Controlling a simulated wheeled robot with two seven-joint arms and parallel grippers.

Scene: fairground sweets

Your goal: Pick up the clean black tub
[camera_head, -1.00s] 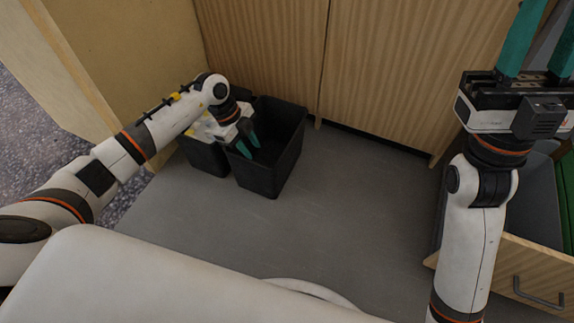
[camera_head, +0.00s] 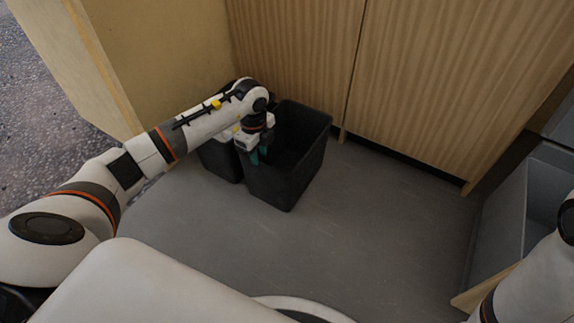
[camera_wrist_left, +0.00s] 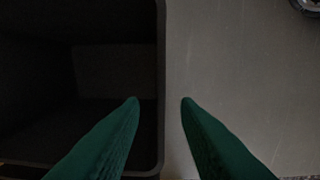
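Two black tubs stand side by side on the grey floor against the wooden cabinet. The right tub (camera_head: 292,178) is upright and looks empty where its inside shows. The left tub (camera_head: 222,162) is largely hidden by my left arm, so its contents cannot be seen. My left gripper (camera_head: 257,156) points down at the right tub's near left rim. In the left wrist view, its green fingers (camera_wrist_left: 160,100) are apart, one over the inside of a black tub (camera_wrist_left: 162,60) and one over the floor outside. No grip on the wall shows. My right gripper is out of view.
Wooden cabinet doors (camera_head: 440,75) rise close behind the tubs, and a pale wooden side panel (camera_head: 165,55) stands at the left. An open grey drawer (camera_head: 510,215) is at the right. The floor (camera_head: 390,230) between is clear.

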